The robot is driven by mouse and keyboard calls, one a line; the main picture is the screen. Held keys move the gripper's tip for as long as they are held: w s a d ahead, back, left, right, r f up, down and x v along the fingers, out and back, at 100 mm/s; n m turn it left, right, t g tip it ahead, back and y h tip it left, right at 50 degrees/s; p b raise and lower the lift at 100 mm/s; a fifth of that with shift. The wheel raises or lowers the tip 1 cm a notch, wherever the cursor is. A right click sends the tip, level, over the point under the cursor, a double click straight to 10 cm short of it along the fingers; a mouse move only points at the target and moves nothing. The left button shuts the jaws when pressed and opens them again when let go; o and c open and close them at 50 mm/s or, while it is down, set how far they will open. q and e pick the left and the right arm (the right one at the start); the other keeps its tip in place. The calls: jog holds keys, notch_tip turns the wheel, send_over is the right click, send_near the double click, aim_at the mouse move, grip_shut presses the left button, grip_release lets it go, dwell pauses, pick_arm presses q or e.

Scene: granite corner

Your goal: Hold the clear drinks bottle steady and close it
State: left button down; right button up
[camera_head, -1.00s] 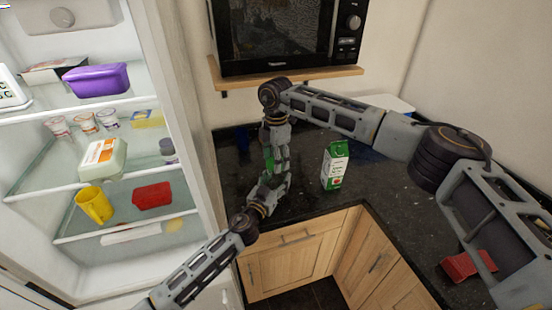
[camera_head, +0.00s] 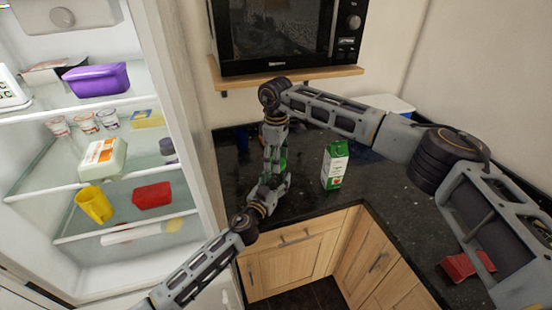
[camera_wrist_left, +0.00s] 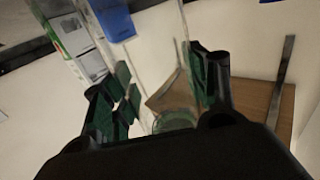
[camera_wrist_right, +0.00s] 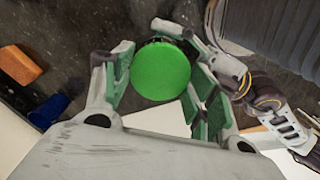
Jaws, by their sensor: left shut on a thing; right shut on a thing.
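The clear drinks bottle shows in the left wrist view (camera_wrist_left: 176,118) as a see-through shape between the fingers. My left gripper (camera_wrist_left: 165,92) is shut on it from the side. A round green cap (camera_wrist_right: 160,70) shows face-on in the right wrist view, between the fingers of my right gripper (camera_wrist_right: 158,82), which is shut on it. In the head view my right gripper (camera_head: 274,156) points down directly above my left gripper (camera_head: 270,188) over the dark counter. The bottle is mostly hidden there by the grippers. Whether the cap sits fully down on the neck cannot be seen.
A green-and-white carton (camera_head: 335,166) stands close to the right of the grippers. A red object (camera_head: 467,265) lies at the counter's right. The open fridge (camera_head: 130,215) is on the left. The microwave (camera_head: 285,35) sits on a wooden shelf (camera_head: 300,78) behind.

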jog(key=shift+m, duration=0.9)
jog(key=o, duration=0.7)
jog(key=shift+r, duration=0.15)
jog(key=shift+r, duration=2.1)
jog(key=shift+c, duration=0.4)
